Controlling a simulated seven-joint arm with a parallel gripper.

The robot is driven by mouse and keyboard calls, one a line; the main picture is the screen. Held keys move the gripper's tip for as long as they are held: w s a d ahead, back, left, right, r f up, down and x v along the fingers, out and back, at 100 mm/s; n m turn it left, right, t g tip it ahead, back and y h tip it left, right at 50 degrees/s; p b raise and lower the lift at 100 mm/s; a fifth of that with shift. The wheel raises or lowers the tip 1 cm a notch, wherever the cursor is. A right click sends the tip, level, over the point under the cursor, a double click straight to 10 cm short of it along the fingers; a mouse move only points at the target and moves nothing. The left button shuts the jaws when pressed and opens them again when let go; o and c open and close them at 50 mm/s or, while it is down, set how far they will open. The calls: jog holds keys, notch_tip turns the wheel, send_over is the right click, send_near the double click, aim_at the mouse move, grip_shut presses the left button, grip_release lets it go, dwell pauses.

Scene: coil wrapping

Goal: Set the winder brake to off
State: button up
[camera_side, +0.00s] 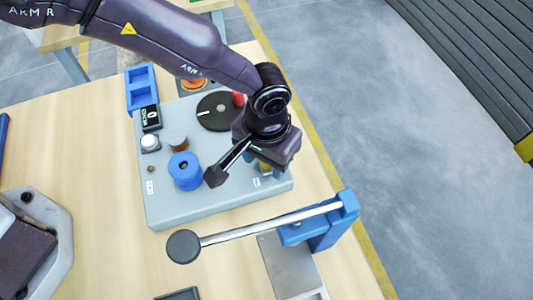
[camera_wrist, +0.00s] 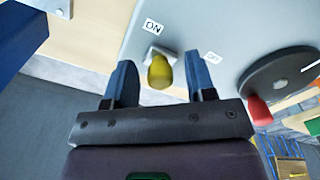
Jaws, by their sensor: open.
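A yellow lever (camera_wrist: 159,72) stands on a small pale plate on the grey winder panel in the wrist view. An ON label (camera_wrist: 152,27) lies beside its plate, and a second small label (camera_wrist: 212,56), hard to read, lies to the right. My gripper (camera_wrist: 160,62) is open, with one dark blue finger on each side of the lever and visible gaps to it. In the side view my gripper (camera_side: 268,158) hangs low over the right part of the winder panel (camera_side: 220,208) and mostly hides the lever. I cannot tell which way the lever leans.
On the panel are a black disc (camera_side: 214,112) with a red knob (camera_side: 238,99), a blue spool (camera_side: 185,172), a brown post (camera_side: 177,140) and a white button (camera_side: 150,142). A metal rod (camera_side: 255,225) on a blue stand (camera_side: 325,230) crosses in front.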

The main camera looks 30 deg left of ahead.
grip_shut()
jog(key=shift+w+a, duration=1.35)
jog(key=shift+w, duration=0.05)
grip_release()
notch_tip(320, 180, up, 13)
